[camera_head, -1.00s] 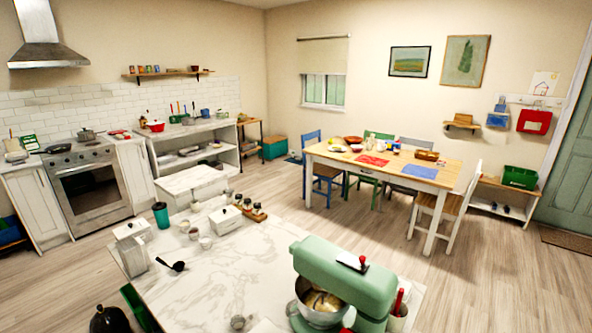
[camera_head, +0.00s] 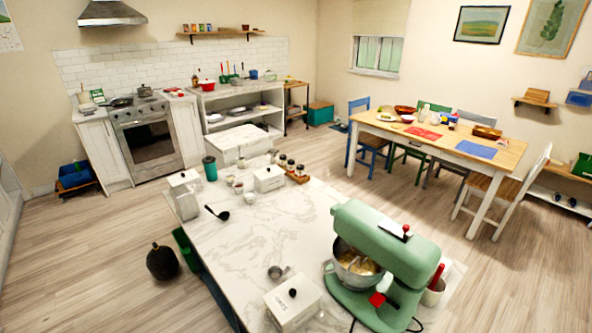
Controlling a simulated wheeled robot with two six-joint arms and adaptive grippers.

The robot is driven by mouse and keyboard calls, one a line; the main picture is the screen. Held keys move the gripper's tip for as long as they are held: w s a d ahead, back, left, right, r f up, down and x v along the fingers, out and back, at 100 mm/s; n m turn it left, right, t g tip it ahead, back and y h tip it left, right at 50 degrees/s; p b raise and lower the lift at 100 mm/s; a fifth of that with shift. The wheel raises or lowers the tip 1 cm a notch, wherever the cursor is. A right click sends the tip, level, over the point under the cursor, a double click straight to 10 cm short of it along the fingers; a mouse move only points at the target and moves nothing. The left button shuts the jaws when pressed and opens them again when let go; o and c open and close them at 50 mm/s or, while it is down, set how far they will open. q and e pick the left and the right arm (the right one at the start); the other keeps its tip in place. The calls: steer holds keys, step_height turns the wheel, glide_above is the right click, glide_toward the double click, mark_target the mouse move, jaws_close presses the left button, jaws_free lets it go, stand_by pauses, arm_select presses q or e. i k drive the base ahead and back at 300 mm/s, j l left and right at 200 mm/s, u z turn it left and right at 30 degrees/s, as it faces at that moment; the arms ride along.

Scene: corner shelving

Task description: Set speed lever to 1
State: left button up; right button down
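A green stand mixer (camera_head: 384,262) stands at the near right end of the marble-topped counter (camera_head: 262,230). Its steel bowl (camera_head: 357,268), with pale contents, sits under the mixer head. A small red-tipped lever or knob (camera_head: 406,229) shows on top of the head. A red knob (camera_head: 377,299) shows low on the mixer's near side. I cannot read any speed marks, so the speed setting cannot be told. Neither of my grippers is in view.
A white lidded box (camera_head: 293,304), a small metal cup (camera_head: 279,272) and a pot with a red-handled tool (camera_head: 433,290) stand near the mixer. A black ladle (camera_head: 217,212) lies farther left. A dark round object (camera_head: 162,262) is on the floor left of the counter.

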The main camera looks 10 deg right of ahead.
mark_target(406, 228)
steer(key=j+z, duration=0.1)
steer(key=z, duration=0.35)
steer(key=i+j+z, duration=0.1)
steer(key=z, duration=0.3)
steer(key=j+z, duration=0.15)
steer(key=z, duration=0.3)
steer(key=j+z, duration=0.2)
steer(key=j, duration=0.25)
steer(key=k+j+z, duration=0.2)
steer(key=j, duration=0.25)
steer(key=j+z, duration=0.2)
steer(key=j, duration=0.25)
steer(key=k+j+z, duration=0.2)
steer(key=j, duration=0.55)
